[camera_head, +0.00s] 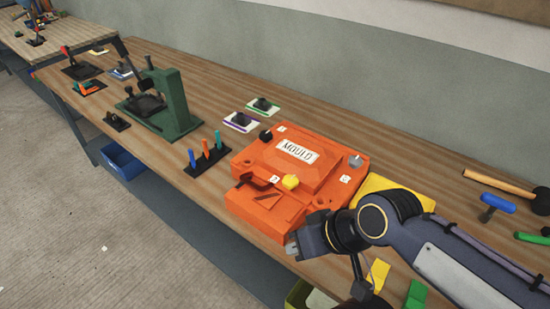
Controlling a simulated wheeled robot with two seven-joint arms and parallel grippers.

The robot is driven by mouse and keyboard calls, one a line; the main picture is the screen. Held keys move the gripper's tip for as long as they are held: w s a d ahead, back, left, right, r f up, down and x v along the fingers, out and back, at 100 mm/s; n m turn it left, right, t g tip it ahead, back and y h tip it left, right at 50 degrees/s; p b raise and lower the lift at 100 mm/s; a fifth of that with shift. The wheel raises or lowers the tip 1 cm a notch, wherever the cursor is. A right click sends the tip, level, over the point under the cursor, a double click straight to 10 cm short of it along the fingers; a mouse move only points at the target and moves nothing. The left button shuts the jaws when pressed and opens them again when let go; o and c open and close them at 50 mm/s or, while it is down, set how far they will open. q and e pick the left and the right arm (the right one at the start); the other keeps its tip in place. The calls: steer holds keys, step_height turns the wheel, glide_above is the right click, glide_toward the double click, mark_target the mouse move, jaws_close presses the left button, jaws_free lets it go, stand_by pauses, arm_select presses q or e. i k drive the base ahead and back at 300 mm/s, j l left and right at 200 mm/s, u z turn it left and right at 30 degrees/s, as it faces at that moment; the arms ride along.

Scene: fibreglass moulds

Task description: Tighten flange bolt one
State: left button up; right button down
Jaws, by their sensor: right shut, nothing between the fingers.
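The orange mould (262,205) lies on the wooden bench, with a white label reading MOULD on its raised top. A yellow bolt head (290,182) stands on its near side, a grey one (355,161) at its right corner and a black one (265,136) at its far left corner. Small white number tags sit near them, too small to read surely. My right gripper (293,248) is shut and empty at the mould's near right corner, over the bench's front edge. Whether it touches the mould I cannot tell. My left gripper is out of view.
A yellow block (392,190) lies behind my right arm. A hammer (505,187) and a blue-handled tool (497,203) lie at the right. Left of the mould are a rack of coloured tools (205,158) and a green press (172,105). A blue bin (122,163) sits below the bench.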

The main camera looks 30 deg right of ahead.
mark_target(266, 136)
steer(key=i+j+z, duration=0.1)
steer(key=i+j, duration=1)
steer(key=j, duration=0.15)
steer(key=i+l+z, duration=0.1)
steer(key=z, duration=2.4)
steer(key=i+l+z, duration=0.1)
steer(key=z, duration=0.2)
steer(key=i+z, duration=0.3)
